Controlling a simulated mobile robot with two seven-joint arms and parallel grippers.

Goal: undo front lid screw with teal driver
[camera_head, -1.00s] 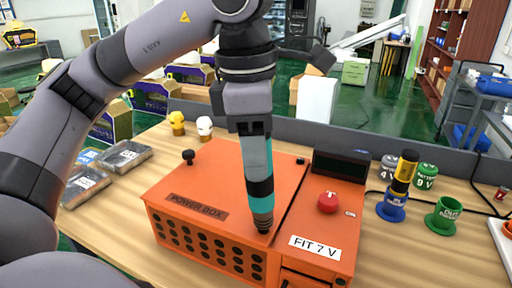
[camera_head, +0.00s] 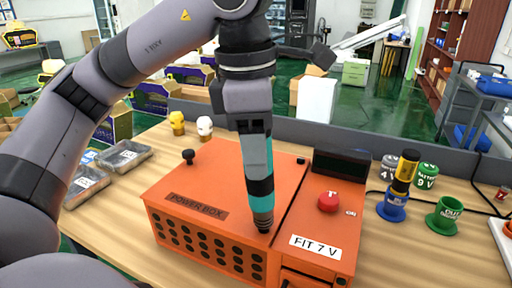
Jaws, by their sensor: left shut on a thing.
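My left gripper (camera_head: 243,112) points down over the orange power box (camera_head: 222,173) and is shut on the teal driver (camera_head: 258,158). The driver is teal with a black band, nearly upright. Its dark tip (camera_head: 263,221) is at the front right of the box's lid, near the lid's front edge. The front lid screw is hidden under the tip, so I cannot tell how the two meet. A dark screw (camera_head: 301,160) shows at the lid's back right. A black knob (camera_head: 188,156) stands at the lid's back left. My right gripper is not in view.
Right of the lid are a red button (camera_head: 328,202), a dark display (camera_head: 341,164) and a "FIT 7 V" label (camera_head: 315,247). A yellow-black cylinder (camera_head: 405,168) stands in a blue holder (camera_head: 392,207), near an empty green holder (camera_head: 444,216). Grey trays (camera_head: 122,157) lie left.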

